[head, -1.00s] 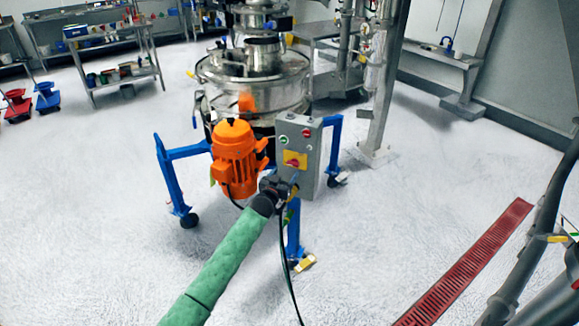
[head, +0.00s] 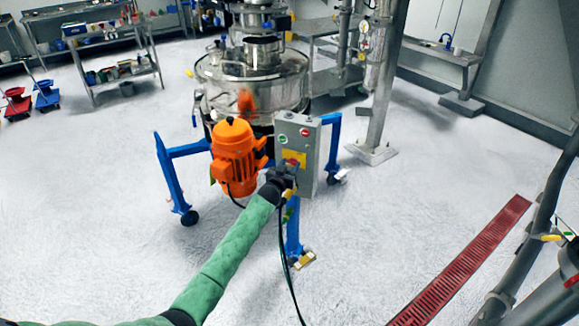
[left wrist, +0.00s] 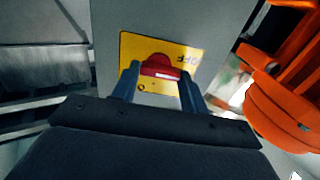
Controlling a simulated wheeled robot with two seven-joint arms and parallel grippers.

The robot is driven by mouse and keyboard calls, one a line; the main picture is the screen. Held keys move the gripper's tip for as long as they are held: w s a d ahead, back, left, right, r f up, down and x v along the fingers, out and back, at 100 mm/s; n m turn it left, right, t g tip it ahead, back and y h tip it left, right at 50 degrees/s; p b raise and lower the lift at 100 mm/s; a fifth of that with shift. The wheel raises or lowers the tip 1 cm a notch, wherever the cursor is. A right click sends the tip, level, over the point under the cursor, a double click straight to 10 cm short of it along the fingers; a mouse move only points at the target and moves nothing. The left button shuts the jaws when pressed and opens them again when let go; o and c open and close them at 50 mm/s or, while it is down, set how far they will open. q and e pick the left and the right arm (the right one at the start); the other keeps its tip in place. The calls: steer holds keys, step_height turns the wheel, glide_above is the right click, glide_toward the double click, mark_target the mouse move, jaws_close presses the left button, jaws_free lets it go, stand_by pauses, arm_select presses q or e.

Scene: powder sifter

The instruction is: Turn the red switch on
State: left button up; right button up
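The red switch (head: 292,162) is a rotary knob on a yellow plate on the front of a grey control box (head: 308,135). In the left wrist view the red knob (left wrist: 160,67) shows close up, with the yellow plate (left wrist: 188,56) around it and the word "OFF" on the plate, seen upside down. My left gripper (head: 290,174) is in front of the box, at the switch. Its two fingers (left wrist: 160,84) are apart, one on each side of the knob; whether they touch it is unclear. My right gripper is not in view.
An orange motor (head: 235,158) is just left of the box. The steel sifter (head: 255,80) stands behind on a blue wheeled frame (head: 172,180). A green and a red button sit above the switch.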

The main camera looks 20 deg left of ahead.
arm_select(q)
steer(key=shift+c, duration=1.1)
